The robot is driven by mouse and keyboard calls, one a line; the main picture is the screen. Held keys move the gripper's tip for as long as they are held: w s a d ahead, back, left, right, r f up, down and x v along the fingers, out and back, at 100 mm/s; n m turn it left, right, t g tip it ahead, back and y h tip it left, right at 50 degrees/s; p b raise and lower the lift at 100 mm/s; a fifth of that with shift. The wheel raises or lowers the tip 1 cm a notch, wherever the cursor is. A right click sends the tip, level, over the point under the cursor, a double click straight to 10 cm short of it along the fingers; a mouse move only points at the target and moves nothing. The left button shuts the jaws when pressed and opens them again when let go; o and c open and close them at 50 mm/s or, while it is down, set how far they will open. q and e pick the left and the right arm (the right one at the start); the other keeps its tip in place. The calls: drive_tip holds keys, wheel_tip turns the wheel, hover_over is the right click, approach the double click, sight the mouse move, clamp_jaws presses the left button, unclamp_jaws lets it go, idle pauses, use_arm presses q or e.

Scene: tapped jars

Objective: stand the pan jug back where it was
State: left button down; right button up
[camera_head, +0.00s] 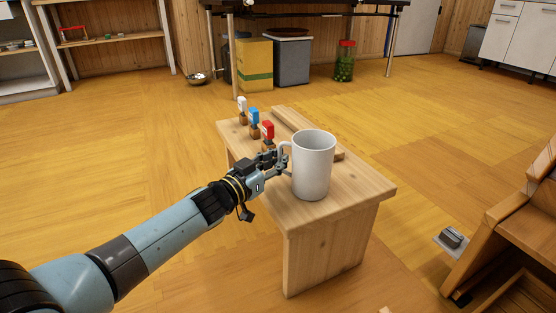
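The pan jug (313,168) is a white, upright, mug-shaped jug with its handle on the left. It is over the right half of the small wooden table (365,188); I cannot tell whether its base touches the top. My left gripper (279,161) comes in from the left and is shut on the handle. The fingers partly hide the handle. My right gripper is not in view.
Three tags, white (241,104), blue (253,116) and red (267,131), stand on small wooden blocks along the table's left side. A low wooden bar (297,127) lies behind the jug. Wooden furniture (520,225) stands at right. Bare tabletop lies right of the jug.

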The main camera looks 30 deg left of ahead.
use_arm(q)
drive_tip(key=c, duration=1.4)
unclamp_jaws()
drive_tip(key=shift+f, duration=0.1)
drive_tip(key=shift+s, duration=0.15)
drive_tip(key=p+v, duration=0.2)
drive_tip(key=v, duration=0.5)
drive_tip(key=shift+s, duration=0.3)
drive_tip(key=shift+s+a, duration=0.1)
drive_tip(key=shift+a, duration=0.05)
idle(0.3)
drive_tip(key=v, duration=1.2)
